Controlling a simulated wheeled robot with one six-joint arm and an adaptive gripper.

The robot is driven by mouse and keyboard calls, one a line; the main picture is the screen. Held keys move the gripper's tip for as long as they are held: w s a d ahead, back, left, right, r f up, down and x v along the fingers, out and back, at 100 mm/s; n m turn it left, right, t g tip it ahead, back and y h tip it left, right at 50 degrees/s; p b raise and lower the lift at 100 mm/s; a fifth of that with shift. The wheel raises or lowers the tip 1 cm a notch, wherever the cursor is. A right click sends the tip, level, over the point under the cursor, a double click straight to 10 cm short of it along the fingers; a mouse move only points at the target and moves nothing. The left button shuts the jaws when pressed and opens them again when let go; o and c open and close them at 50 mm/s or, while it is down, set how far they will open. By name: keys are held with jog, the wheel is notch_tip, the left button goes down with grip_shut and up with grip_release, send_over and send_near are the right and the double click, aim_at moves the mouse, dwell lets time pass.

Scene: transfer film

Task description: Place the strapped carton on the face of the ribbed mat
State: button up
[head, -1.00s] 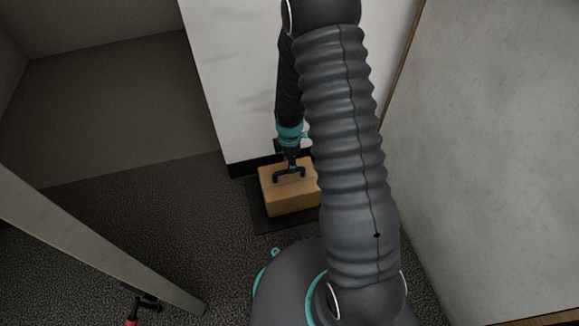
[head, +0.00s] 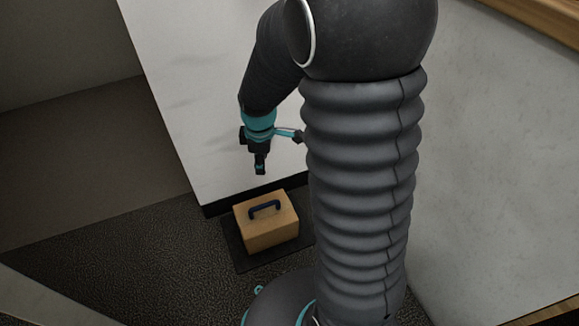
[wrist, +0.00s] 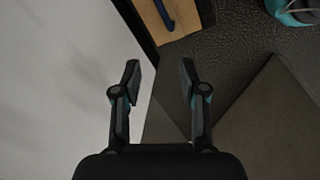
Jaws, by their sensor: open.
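The strapped carton (head: 267,229) is a tan box with a dark blue handle (head: 265,207) on top. It sits upright on the dark mat (head: 241,255) on the floor, by the foot of the white wall. Part of the mat's right side is hidden by my arm. My gripper (head: 260,170) hangs above the carton, apart from it. In the wrist view my gripper (wrist: 160,75) has its fingers spread with nothing between them. The carton (wrist: 150,22) and its handle show at that view's top edge.
A white wall panel (head: 190,90) with a dark base strip stands right behind the carton. A pale panel (head: 490,170) stands at the right. Speckled floor (head: 130,240) lies open to the left of the mat. A pale beam crosses the lower left corner.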

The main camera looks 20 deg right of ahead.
jog(key=s+r+m+t, duration=0.4)
jog(key=s+r+m, duration=0.9)
jog(key=s+r, duration=0.5)
jog(key=shift+s+r, duration=0.35)
jog(key=shift+s, duration=0.7)
